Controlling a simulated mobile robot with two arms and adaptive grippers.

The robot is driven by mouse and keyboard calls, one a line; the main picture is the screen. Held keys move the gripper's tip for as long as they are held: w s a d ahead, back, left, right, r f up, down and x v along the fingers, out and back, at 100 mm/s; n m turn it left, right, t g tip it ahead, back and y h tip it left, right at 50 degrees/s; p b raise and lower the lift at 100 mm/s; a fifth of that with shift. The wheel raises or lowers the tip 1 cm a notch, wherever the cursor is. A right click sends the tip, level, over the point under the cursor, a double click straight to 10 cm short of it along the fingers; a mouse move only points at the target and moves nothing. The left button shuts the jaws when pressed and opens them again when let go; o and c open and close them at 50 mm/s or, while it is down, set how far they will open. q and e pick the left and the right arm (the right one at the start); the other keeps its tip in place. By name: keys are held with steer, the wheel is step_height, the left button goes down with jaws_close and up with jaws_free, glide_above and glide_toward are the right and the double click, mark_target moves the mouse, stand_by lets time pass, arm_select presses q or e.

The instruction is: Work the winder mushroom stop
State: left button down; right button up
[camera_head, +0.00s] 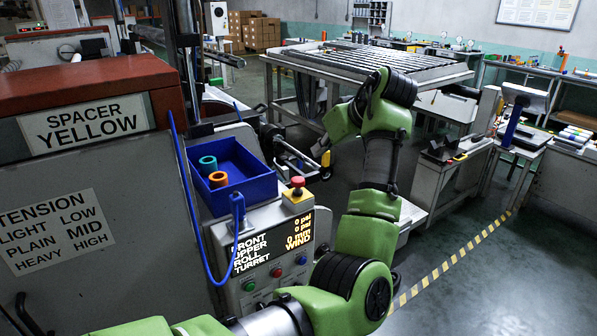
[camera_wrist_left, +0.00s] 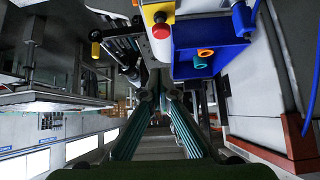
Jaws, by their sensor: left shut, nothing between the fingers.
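The red mushroom stop (camera_head: 298,182) sits on a yellow box at the top of the winder's control panel (camera_head: 268,250). Its red cap (camera_wrist_left: 161,31) also shows near the top of the left wrist view, with the yellow base behind it. My left arm rises to the right of the panel and bends at the wrist. In the left wrist view, my left gripper (camera_wrist_left: 159,94) is shut and empty, its fingers reaching away from the camera. Its tips appear below the cap in that picture, apart from it. The fingers are not clearly seen in the head view. My right gripper is not in view.
A blue bin (camera_head: 235,172) with a teal and an orange ring stands left of the stop. A blue hooked cable (camera_head: 190,190) hangs beside the panel. A roller table (camera_head: 365,62) stands behind. Open floor (camera_head: 480,290) lies at the right.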

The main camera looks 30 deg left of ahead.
arm_select(q)
steer(key=shift+s+r+n, duration=0.3)
steer(key=shift+s+r, duration=0.05)
steer(key=shift+r, duration=0.3)
steer(key=shift+a+f, duration=0.1)
steer(key=p, duration=0.3)
glide_above(296, 178)
steer(key=s+d, duration=0.1)
steer(key=d, duration=0.2)
step_height(296, 178, down, 6)
steer(key=f, duration=0.1)
steer(key=f+p, duration=0.1)
steer(key=f, duration=0.1)
steer(key=shift+a+f, duration=0.25)
steer(key=shift+f, duration=0.15)
steer(key=shift+f+p, duration=0.3)
steer(key=shift+f, duration=0.25)
